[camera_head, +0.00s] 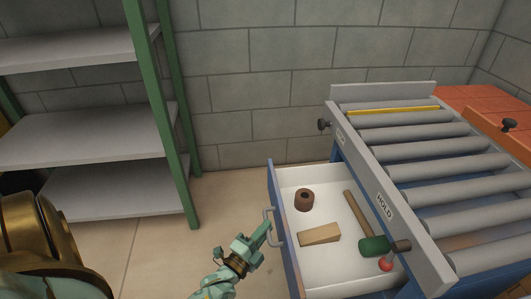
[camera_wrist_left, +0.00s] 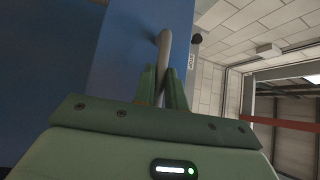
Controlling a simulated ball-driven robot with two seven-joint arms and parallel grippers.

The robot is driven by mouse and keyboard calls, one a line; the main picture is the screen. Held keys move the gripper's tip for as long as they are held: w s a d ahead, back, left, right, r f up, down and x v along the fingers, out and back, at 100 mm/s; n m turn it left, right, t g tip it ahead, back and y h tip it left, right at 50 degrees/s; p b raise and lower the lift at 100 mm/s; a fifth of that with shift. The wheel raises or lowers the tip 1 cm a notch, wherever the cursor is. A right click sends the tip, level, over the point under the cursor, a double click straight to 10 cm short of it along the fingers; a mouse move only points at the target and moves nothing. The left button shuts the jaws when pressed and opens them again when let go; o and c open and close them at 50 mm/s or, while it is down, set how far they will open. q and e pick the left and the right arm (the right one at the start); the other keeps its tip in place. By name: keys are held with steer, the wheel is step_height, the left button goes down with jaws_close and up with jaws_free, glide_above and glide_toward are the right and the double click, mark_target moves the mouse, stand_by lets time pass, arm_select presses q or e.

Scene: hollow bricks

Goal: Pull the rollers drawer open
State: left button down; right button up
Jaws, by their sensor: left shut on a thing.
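The rollers drawer (camera_head: 318,177) stands out from under the roller conveyor (camera_head: 440,146), with its white inside showing. It holds a brown hollow cylinder (camera_head: 304,200), a wooden wedge (camera_head: 320,235) and a green-headed mallet (camera_head: 374,246). The grey bar handle (camera_head: 276,240) is on the blue drawer front. My left gripper (camera_head: 266,226) is shut on this handle. In the left wrist view, the fingers (camera_wrist_left: 162,82) close around the handle bar (camera_wrist_left: 165,45), in front of the blue drawer front (camera_wrist_left: 118,50). My right gripper is not in view.
A green-posted shelf rack (camera_head: 90,133) with bare grey shelves stands at the left. A grey block wall (camera_head: 250,80) is behind. The floor (camera_head: 225,190) between rack and drawer is clear.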

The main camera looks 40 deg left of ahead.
arm_select(q)
steer(key=c, duration=1.5)
jaws_free()
steer(key=shift+f, duration=0.1)
steer(key=shift+o, duration=0.2)
